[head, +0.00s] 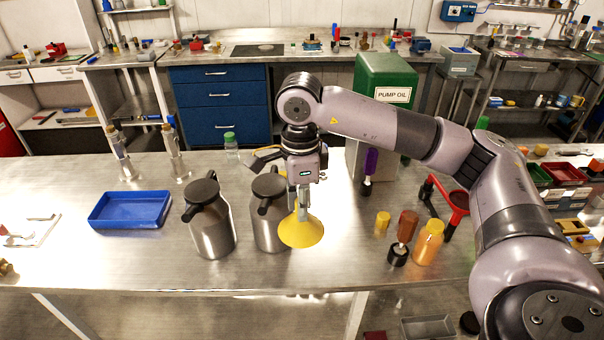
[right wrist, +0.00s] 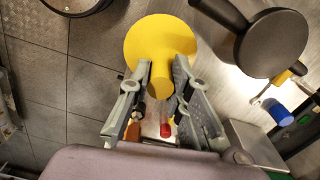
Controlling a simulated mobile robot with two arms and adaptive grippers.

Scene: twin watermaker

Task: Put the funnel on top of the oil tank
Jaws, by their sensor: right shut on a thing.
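The yellow funnel (head: 301,232) hangs from my right gripper (head: 301,200), wide mouth down, in front of the right steel jug. In the right wrist view the gripper (right wrist: 160,88) is shut on the narrow end of the funnel (right wrist: 150,40). The oil tank, a green and silver box labelled PUMP OIL (head: 385,78), stands at the back of the table, behind my right arm. The arm hides part of its lower body. The top of the tank looks bare. My left gripper is not in view.
Two steel jugs with black lids (head: 208,225) (head: 267,222) stand beside the funnel. A blue tray (head: 131,210) lies to the left. An orange bottle (head: 428,243), a brown-handled tool (head: 405,230) and a red-and-black tool (head: 452,203) stand or lie to the right.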

